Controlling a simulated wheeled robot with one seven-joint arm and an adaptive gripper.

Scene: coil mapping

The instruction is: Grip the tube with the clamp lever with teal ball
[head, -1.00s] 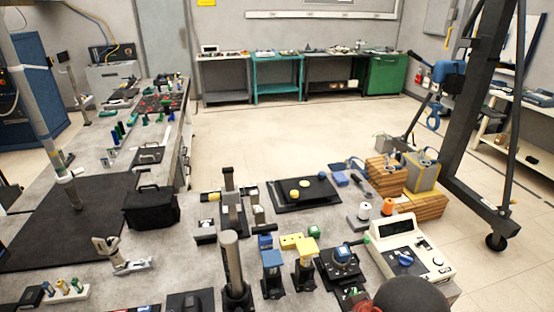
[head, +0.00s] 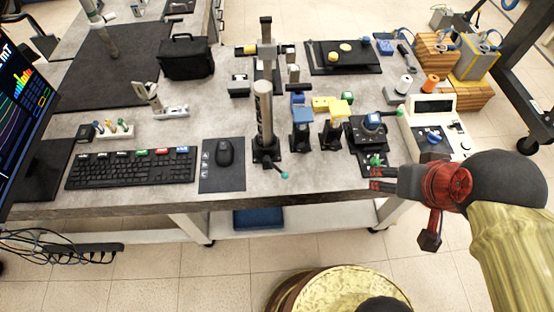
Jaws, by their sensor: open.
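A grey upright tube (head: 263,112) stands in a black clamp base (head: 266,155) near the front edge of the bench. A thin clamp lever ending in a small teal ball (head: 284,175) sticks out from the base, low and to the right. My gripper (head: 372,179) is to the right of the lever, apart from it, at the front edge of the bench. Its fingers point left and stand apart with nothing between them. How tightly the clamp sits around the tube cannot be told.
A mouse on a pad (head: 222,165) and a keyboard (head: 132,168) lie left of the tube. Blue and yellow mounts (head: 302,125), a black stage (head: 368,132) and a cream meter (head: 432,128) stand near my gripper. A taller post stage (head: 268,60) stands behind the tube.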

